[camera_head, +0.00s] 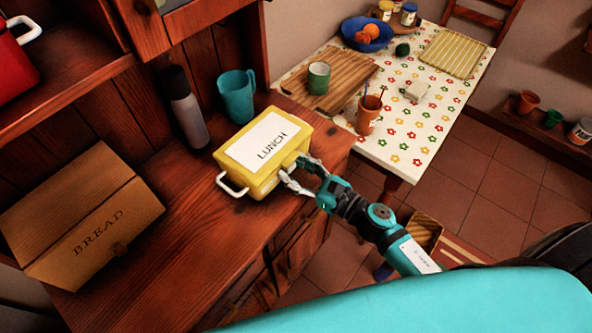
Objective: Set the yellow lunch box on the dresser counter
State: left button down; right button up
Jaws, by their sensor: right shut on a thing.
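The yellow lunch box (239,181) has a white label reading LUNCH on its lid and a white handle at its near left. It is at the right end of the dresser counter (186,240), upright, and looks to rest on it; a small gap below cannot be ruled out. My right gripper (292,174) reaches in from the lower right and is shut on the box's right-hand side. The fingers partly hide what they grip there. My left gripper is not in view.
A teal mug (236,97) stands close behind the box, and a grey bottle (187,112) to its left. A wooden bread box (85,220) fills the counter's left. The counter's front middle is clear. A flowered table (457,92) with cups and a bowl stands beyond.

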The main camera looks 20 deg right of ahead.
jog(key=shift+f, duration=0.5)
jog(key=shift+f, duration=0.1)
jog(key=shift+f+b, duration=0.15)
jog(key=shift+b, duration=0.15)
jog(key=o, duration=1.4)
